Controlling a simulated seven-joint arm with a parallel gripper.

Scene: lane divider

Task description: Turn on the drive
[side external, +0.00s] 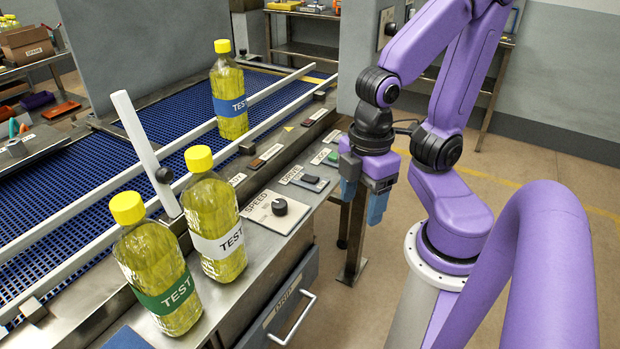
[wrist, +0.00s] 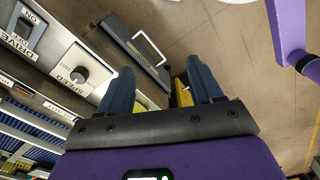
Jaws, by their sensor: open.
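I cannot tell which way the rocker is tipped. My gripper (side external: 362,198) points down with its blue fingers apart and nothing between them. In the side view it hangs to the right of the switch, apart from it and seemingly out past the ledge edge. The fingers also show in the wrist view (wrist: 162,80).
The speed knob (side external: 279,207) sits nearer the camera than the switch; a green button (side external: 333,157) lies beyond it. Bottles with green (side external: 160,270), white (side external: 213,220) and blue (side external: 229,95) labels stand left. A drawer handle (side external: 296,318) juts out below the ledge.

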